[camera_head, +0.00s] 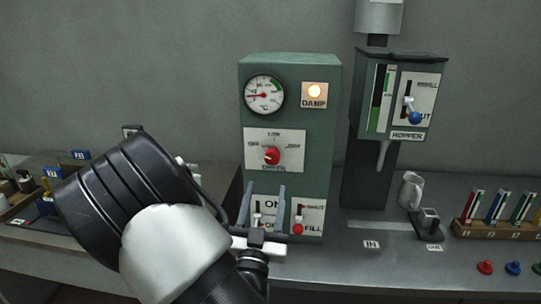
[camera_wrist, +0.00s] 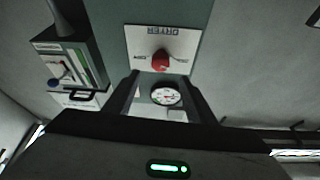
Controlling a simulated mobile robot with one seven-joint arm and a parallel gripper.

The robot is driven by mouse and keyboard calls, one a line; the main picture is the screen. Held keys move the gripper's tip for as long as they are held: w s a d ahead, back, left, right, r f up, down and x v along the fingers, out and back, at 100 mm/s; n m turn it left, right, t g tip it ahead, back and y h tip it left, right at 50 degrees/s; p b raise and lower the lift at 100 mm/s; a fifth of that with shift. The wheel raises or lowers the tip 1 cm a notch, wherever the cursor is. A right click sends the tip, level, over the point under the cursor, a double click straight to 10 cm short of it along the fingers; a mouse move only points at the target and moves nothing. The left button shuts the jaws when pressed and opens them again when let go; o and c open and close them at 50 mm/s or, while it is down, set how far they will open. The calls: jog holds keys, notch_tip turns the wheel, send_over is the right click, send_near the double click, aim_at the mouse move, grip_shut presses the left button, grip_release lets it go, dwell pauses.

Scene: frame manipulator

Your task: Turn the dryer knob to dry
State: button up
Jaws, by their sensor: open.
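The red dryer knob (camera_head: 271,155) sits on a white plate (camera_head: 290,137) on the front of a green cabinet (camera_head: 290,68). The plate reads OFF at left and LOW at top, with a smaller label at right. I cannot tell clearly which mark the knob points to. My gripper (camera_head: 265,187) is open, its fingers upright in the picture in front of the cabinet, below the knob. In the wrist view, my gripper (camera_wrist: 162,80) is empty, and the knob (camera_wrist: 160,62) appears just beyond the fingertips. The plate lettering is upside down there.
A round gauge (camera_head: 263,94) and a lit DAMP lamp (camera_head: 315,92) are above the knob. A hopper box (camera_head: 402,98) with a blue-tipped lever stands right. A pitcher (camera_head: 411,190) and tube rack (camera_head: 497,232) are on the bench.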

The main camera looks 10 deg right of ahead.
aim_at(272, 160)
jog(key=p+x, duration=0.2)
jog(key=x, duration=1)
jog(key=shift+f, duration=0.1)
jog(key=c, duration=1)
